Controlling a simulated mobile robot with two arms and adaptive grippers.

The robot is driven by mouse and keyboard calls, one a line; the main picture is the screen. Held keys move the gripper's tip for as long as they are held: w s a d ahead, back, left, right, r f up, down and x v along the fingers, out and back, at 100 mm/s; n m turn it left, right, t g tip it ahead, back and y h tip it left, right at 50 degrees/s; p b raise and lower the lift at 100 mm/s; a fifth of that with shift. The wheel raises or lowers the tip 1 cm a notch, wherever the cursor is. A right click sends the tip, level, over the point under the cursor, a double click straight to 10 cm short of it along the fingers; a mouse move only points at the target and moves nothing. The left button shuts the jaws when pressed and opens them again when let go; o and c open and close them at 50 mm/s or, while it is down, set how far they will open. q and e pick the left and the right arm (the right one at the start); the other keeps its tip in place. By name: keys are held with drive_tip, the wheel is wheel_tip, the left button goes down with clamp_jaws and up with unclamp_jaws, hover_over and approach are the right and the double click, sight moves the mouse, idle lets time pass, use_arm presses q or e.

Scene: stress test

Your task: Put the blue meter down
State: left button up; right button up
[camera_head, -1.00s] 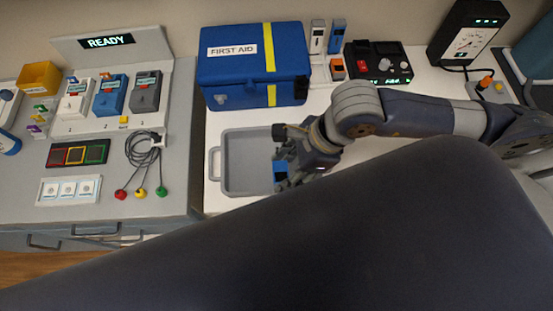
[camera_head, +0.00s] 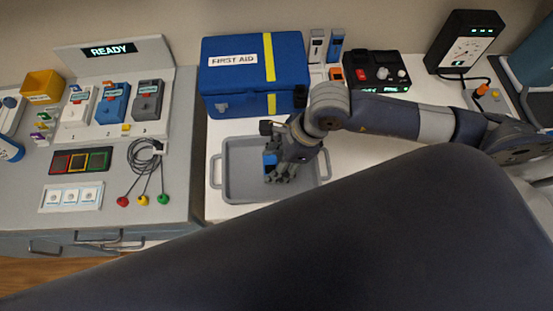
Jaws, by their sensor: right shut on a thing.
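A small blue meter (camera_head: 270,159) is held in my right gripper (camera_head: 277,173). The gripper is shut on it, over the inside of the grey tray (camera_head: 238,190). The fingers hide part of the meter, and I cannot tell whether it touches the tray floor. Another blue meter (camera_head: 112,103) sits in slot 2 of the station with the READY sign (camera_head: 109,50), between a white one (camera_head: 76,110) and a grey one (camera_head: 147,100). My left gripper is not in view.
A blue first aid box (camera_head: 240,85) stands behind the tray. A black device with knobs (camera_head: 377,74) and small upright units (camera_head: 336,45) stand right of it. Coiled leads (camera_head: 146,158) lie left of the tray. My large dark arm link covers the front.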

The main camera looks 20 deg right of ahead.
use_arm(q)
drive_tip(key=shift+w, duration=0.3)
use_arm(e)
drive_tip(key=o, duration=1.1)
drive_tip(key=shift+o, duration=0.2)
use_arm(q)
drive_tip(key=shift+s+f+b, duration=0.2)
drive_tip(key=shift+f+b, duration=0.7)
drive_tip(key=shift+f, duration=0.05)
use_arm(e)
drive_tip(key=v, duration=1.2)
drive_tip(key=shift+s, duration=0.1)
